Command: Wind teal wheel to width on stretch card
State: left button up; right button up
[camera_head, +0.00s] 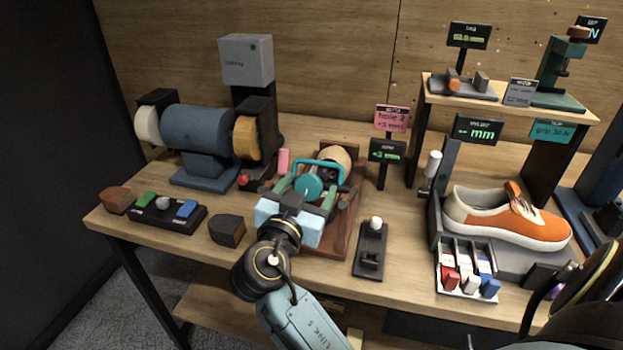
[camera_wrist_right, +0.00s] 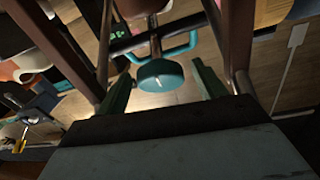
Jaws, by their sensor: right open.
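The teal wheel (camera_head: 308,186) sits at the front of a stretcher on a wooden base (camera_head: 341,228), below a teal bar handle (camera_head: 318,164). A tan rounded form (camera_head: 336,156) is behind it. The pink stretch card (camera_head: 391,117) appears to read "hole 2, +3 mm". A small display (camera_head: 387,152) below it shows green digits ending in mm, seemingly 3. My right gripper (camera_head: 306,193) is open, its green fingers on either side of the wheel. In the right wrist view the wheel (camera_wrist_right: 160,76) lies between the fingertips (camera_wrist_right: 162,88), with gaps at both sides. My left gripper is not in view.
A black fixture with a white knob (camera_head: 371,250) stands right of the base. An orange sneaker (camera_head: 508,215) and a tray of small bottles (camera_head: 466,268) are farther right.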

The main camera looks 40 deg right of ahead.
jog(key=shift+x, duration=1.35)
jog(key=shift+c, duration=0.4)
jog(key=c, duration=0.9)
jog(key=shift+o, duration=0.2)
jog(key=shift+n+t+y+p, duration=0.4)
jog(key=shift+n+t, duration=0.1)
jog(key=shift+n, duration=0.6)
jog(key=o, duration=0.9)
jog(key=shift+o, duration=0.2)
jog(key=shift+a, duration=0.1)
